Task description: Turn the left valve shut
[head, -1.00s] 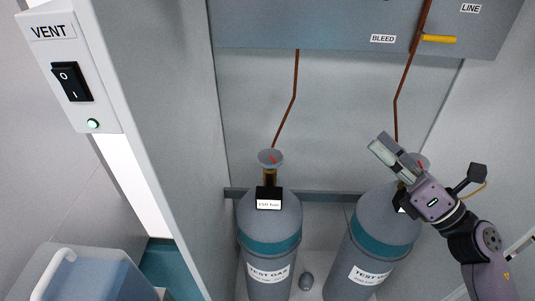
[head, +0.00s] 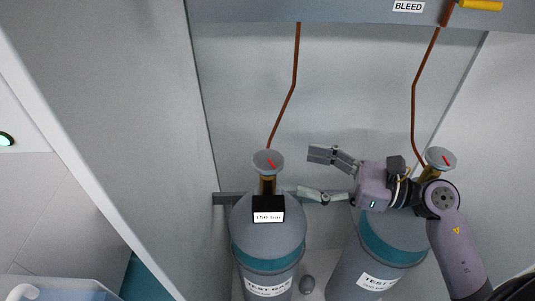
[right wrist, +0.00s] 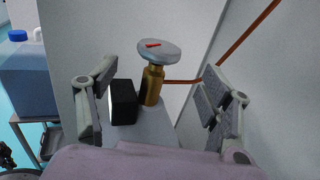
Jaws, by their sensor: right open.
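The left valve (head: 268,162) is a grey round handwheel with a red mark, on a brass stem above the left gas cylinder (head: 268,227). My right gripper (head: 312,174) is open and empty, just right of the left valve, its fingers pointing left towards it. In the right wrist view the valve wheel (right wrist: 159,52) stands ahead, between the two spread fingers (right wrist: 157,82) and apart from them. A black gauge box (head: 268,209) with a white display sits in front of the stem. My left gripper is not in view.
The right valve (head: 440,159) stands on the right cylinder (head: 385,240), partly behind my right arm. Copper pipes (head: 295,70) rise behind both valves. A rail (head: 222,199) runs along the back. Cabinet walls close in both sides. A blue container (right wrist: 27,75) stands outside.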

